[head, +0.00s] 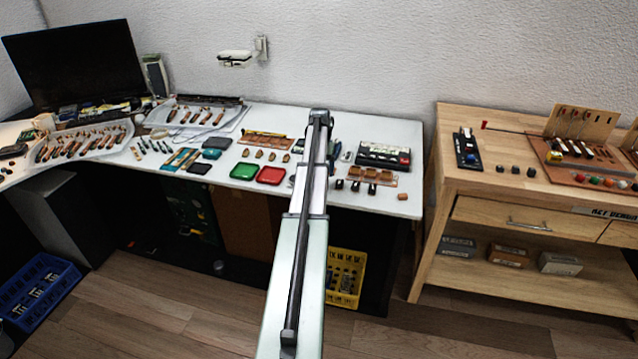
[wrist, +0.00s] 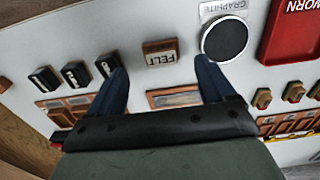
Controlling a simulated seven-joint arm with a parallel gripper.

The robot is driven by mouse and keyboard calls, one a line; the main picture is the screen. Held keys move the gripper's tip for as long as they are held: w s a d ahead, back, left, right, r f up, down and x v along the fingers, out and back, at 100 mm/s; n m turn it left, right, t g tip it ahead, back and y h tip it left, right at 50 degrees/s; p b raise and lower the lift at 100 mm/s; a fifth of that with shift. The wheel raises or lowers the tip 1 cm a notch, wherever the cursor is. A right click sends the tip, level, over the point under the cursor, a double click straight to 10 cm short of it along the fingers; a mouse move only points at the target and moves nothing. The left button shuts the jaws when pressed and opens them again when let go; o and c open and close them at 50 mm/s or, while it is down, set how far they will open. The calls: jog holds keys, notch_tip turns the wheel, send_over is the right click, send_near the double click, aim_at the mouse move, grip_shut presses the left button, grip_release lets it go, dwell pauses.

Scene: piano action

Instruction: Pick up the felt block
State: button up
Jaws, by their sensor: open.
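The felt block (wrist: 161,53) is a small brown block with a pale top marked FELT, and the lettering is upside down in the wrist view. It lies flat on the white bench top (wrist: 150,22). My gripper (wrist: 161,66) is open, its two dark blue fingers spread apart in the wrist view. The block appears between and slightly beyond the fingertips, and nothing is held. The height of the fingers above the block is hard to tell. In the head view my arm covers this part of the bench, and I cannot make out the block or the fingers there.
A round graphite tin (wrist: 226,39) stands close beside the right finger. A black-topped block (wrist: 106,64) is close to the left finger, with others further left. A brown piece with a pale plate (wrist: 174,97) lies between the fingers. A red tray (head: 271,175) is nearby.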

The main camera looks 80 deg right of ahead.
notch_tip(320, 180, down, 5)
jog(key=shift+w+r, duration=0.1)
jog(key=shift+w, duration=0.05)
jog(key=c, duration=1.2)
jog(key=shift+r, duration=5)
